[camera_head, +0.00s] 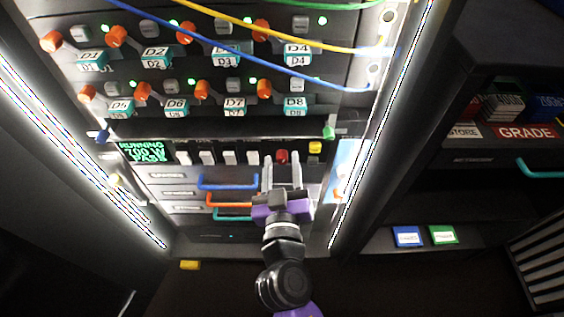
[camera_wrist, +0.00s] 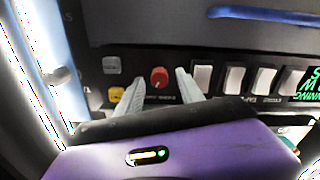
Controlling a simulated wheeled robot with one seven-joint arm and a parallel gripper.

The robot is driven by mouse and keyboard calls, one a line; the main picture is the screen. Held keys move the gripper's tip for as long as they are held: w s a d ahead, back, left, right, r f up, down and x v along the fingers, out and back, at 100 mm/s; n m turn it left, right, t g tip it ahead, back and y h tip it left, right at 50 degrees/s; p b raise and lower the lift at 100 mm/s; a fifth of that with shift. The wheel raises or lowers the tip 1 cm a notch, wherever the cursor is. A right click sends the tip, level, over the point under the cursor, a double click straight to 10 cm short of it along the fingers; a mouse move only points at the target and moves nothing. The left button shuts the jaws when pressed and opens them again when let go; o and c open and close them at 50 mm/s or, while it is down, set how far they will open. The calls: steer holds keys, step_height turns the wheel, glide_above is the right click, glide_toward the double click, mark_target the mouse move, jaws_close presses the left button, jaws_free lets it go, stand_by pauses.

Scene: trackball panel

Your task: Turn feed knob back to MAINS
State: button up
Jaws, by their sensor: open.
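A round red knob (camera_head: 282,156) sits on the dark control strip, right of a row of white switches. It also shows in the wrist view (camera_wrist: 159,77). I take it as the feed knob, but its label and set position are too small to read. My gripper (camera_head: 282,165) is open and points at the strip. In the wrist view its fingertips (camera_wrist: 160,80) stand on either side of the red knob, with dark gaps between. I cannot tell whether the tips reach past its face. No finger visibly touches it.
A yellow button (camera_head: 315,147) is close beside the knob, and white switches (camera_head: 230,157) are on its other side. A green display (camera_head: 143,152) reads RUNNING. Blue (camera_head: 228,182) and orange (camera_head: 228,200) drawer handles stick out below. Blue and yellow cables hang across the upper panel.

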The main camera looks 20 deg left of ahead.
steer(key=shift+w, duration=0.15)
jaws_close()
stand_by(0.4)
steer(key=n, duration=0.6)
steer(key=shift+p, duration=0.35)
steer(key=n+p, duration=0.1)
steer(key=n, duration=0.5)
steer(key=shift+a+f, duration=0.1)
steer(key=shift+a, duration=0.05)
